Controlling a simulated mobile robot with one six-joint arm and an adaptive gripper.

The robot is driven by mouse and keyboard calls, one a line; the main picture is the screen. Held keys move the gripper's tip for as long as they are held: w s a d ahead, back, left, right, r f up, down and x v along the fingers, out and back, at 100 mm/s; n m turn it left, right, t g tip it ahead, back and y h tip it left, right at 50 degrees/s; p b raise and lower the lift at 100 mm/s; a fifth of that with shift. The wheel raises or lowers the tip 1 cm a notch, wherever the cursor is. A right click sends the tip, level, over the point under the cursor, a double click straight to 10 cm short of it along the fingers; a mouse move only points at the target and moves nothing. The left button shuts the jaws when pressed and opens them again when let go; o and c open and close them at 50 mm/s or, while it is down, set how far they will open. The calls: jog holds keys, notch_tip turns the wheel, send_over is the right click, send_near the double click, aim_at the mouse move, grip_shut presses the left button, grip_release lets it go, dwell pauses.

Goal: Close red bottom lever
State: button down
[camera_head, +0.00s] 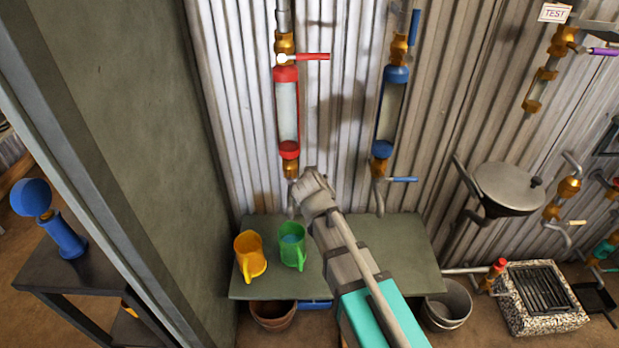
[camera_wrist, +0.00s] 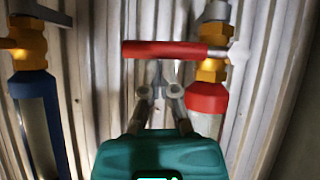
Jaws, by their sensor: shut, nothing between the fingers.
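The red bottom lever (camera_wrist: 165,50) shows in the wrist view, which looks upside down. It lies crosswise to its pipe, reaching left in the picture from a brass valve (camera_wrist: 212,68) beside a red collar (camera_wrist: 207,98). In the head view my gripper hides this lever; the red-capped cylinder (camera_head: 287,112) hangs just above. My gripper (camera_head: 312,180) is shut and empty, near the bottom valve. In the wrist view its fingertips (camera_wrist: 160,91) lie just below the lever in the picture; whether they touch it I cannot tell.
A red top lever (camera_head: 313,57) sits above the cylinder. A blue-capped cylinder (camera_head: 391,110) with a blue bottom lever (camera_head: 403,180) stands to the right. A yellow mug (camera_head: 250,255) and green mug (camera_head: 292,246) stand on the table (camera_head: 405,240) below. A corrugated wall (camera_head: 345,60) is behind.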

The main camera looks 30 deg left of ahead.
jog(key=w+r+p+v, duration=0.1)
jog(key=r+p+v, duration=0.1)
jog(key=p+v, duration=0.7)
jog(key=v, duration=0.3)
jog(key=shift+r, duration=0.4)
jog(key=shift+d, duration=0.1)
jog(key=w+d+f+m+g+h, duration=0.1)
jog(key=w+d+f+h, duration=0.1)
jog(key=d, duration=0.6)
jog(key=w+d+f+m+g+h, duration=0.1)
jog(key=w+d+f+g, duration=0.1)
jog(key=d, duration=0.5)
jog(key=w+d+f+m+g+h, duration=0.1)
jog(key=w+d+f+m+h, duration=0.15)
jog(key=d, duration=0.55)
jog(key=s+d+f+m+g, duration=0.1)
jog(key=s+d+g, duration=0.1)
jog(key=d, duration=0.8)
jog(key=s+d+f+g+y, duration=0.1)
jog(key=s+d+g, duration=0.2)
jog(key=d, duration=0.8)
jog(key=shift+s+d+m+g, duration=0.25)
jog(key=shift+s+m+g, duration=0.1)
jog(key=shift+g, duration=0.35)
